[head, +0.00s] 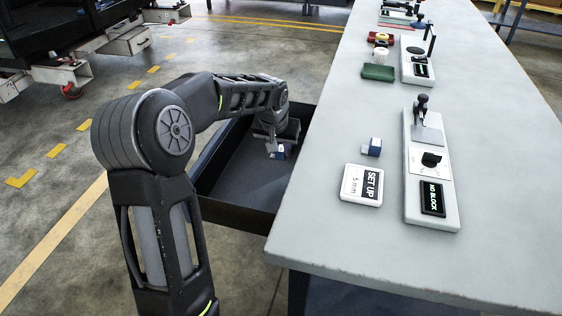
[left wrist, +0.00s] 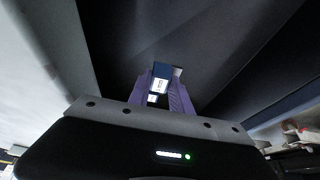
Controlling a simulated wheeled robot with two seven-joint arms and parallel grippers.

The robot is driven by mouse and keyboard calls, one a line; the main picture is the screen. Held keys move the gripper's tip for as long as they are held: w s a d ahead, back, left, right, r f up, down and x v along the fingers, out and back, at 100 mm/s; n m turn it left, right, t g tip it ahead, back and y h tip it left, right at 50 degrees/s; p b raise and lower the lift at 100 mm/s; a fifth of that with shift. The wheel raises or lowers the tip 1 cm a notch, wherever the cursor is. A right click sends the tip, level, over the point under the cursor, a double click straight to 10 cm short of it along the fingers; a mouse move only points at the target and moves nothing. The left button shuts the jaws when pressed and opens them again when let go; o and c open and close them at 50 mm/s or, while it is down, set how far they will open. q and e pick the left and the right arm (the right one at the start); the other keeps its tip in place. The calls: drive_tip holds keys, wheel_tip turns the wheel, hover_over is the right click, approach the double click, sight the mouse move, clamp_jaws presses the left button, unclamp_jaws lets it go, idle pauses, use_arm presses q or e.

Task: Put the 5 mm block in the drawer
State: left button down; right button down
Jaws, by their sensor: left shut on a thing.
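The open drawer (head: 239,215) sticks out from the left side of the bench. My left gripper (head: 275,146) reaches into it from above and is shut on a small blue-and-white block (head: 277,154). In the left wrist view the gripper's two fingers (left wrist: 162,97) are on either side of the block (left wrist: 160,72), with the dark drawer floor around it. I cannot read the block's size or tell whether it touches the floor. A second blue-and-white block (head: 372,147) sits on the bench by a sign (head: 361,185) reading "SET UP 5 mm". My right gripper is out of view.
A gauge station (head: 432,190) on the bench has a display (head: 433,198) reading "NO BLOCK". Farther back are a green box (head: 378,73), a white roll and another station. The bench's front is clear. A trolley stands at far left.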

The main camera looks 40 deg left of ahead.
sight(280, 156)
use_arm(q)
drive_tip(key=shift+f, duration=2.5)
drive_tip(key=shift+f+b, duration=0.15)
drive_tip(key=shift+b, duration=0.2)
drive_tip(key=c, duration=1.2)
unclamp_jaws()
drive_tip(key=shift+o, duration=0.2)
drive_tip(key=shift+s+r, duration=0.1)
drive_tip(key=shift+r, duration=0.35)
drive_tip(key=p+v, duration=0.1)
drive_tip(key=v, duration=1)
drive_tip(key=shift+r, duration=0.15)
drive_tip(key=shift+s+d, duration=0.1)
drive_tip(key=shift+s, duration=0.05)
